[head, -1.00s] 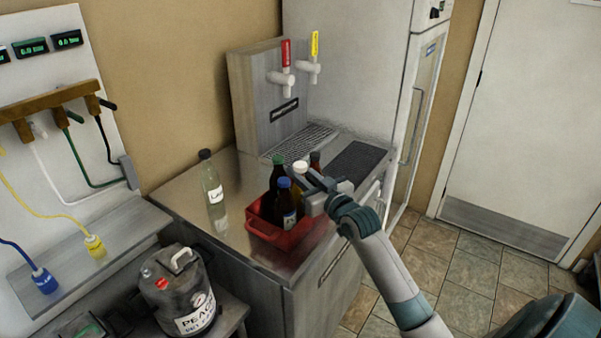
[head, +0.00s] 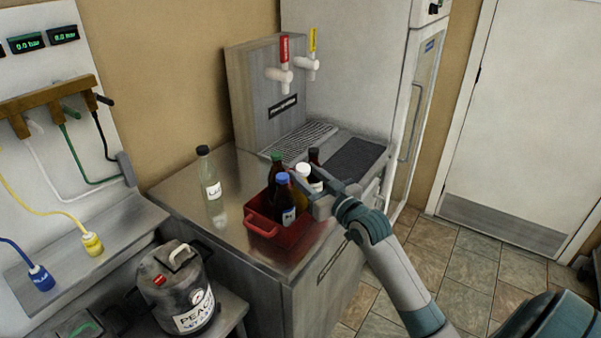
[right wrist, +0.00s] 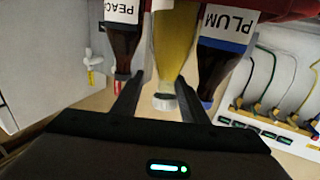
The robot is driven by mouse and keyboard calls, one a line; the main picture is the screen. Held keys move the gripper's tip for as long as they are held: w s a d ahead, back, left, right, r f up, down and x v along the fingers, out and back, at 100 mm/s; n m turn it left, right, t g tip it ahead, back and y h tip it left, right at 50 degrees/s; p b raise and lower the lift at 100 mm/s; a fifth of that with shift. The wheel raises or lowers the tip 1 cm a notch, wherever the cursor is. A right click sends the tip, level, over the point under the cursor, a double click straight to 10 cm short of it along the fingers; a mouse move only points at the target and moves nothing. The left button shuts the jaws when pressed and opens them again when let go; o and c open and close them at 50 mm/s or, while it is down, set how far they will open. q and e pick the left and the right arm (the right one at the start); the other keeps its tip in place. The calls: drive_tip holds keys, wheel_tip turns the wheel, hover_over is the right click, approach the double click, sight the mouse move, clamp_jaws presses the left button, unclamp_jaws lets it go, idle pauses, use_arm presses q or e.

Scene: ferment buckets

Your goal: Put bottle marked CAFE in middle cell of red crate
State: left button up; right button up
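The red crate (head: 262,228) stands on the steel counter with several capped bottles in it. A yellow bottle with a white cap (head: 303,168) stands among them; it also shows in the right wrist view (right wrist: 173,50), its label not visible. I cannot read CAFE on any bottle. My right gripper (head: 312,190) is at the crate's right side. In the right wrist view, its fingers (right wrist: 160,85) are apart on either side of the yellow bottle's neck, with a gap showing. Beside it are bottles marked PEACH (right wrist: 122,35) and PLUM (right wrist: 222,45). My left gripper is not in view.
A clear bottle (head: 211,185) stands left of the crate, its label unreadable. A tap tower (head: 265,95) stands behind. A dark keg marked PEACH (head: 178,290) is at lower left.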

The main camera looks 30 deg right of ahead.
drive_tip(key=s+b, duration=0.2)
drive_tip(key=s, duration=0.6)
drive_tip(key=shift+s, duration=0.35)
